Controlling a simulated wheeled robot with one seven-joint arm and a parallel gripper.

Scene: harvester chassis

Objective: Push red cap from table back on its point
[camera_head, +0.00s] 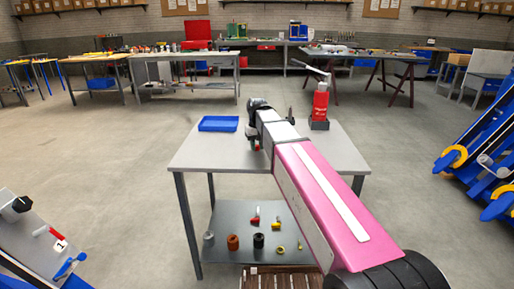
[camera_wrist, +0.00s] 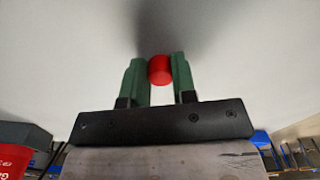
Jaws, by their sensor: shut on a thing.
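The red cap (camera_wrist: 160,69) is between the two green fingers of my gripper (camera_wrist: 157,75) in the wrist view. The fingers are shut on it from both sides. In the head view my arm reaches over the grey table (camera_head: 205,155), and my gripper (camera_head: 256,142) is over the middle of the table, partly hidden by my own arm. A small bit of red shows there. A pale surface fills the wrist view behind the cap; I cannot tell whether the cap touches it.
A blue tray (camera_head: 218,124) lies at the table's back left. A red bottle-like tool with a lever (camera_head: 320,103) stands at the back right. Several small parts lie on the lower shelf (camera_head: 225,225). Blue machine parts (camera_head: 490,150) stand at the right.

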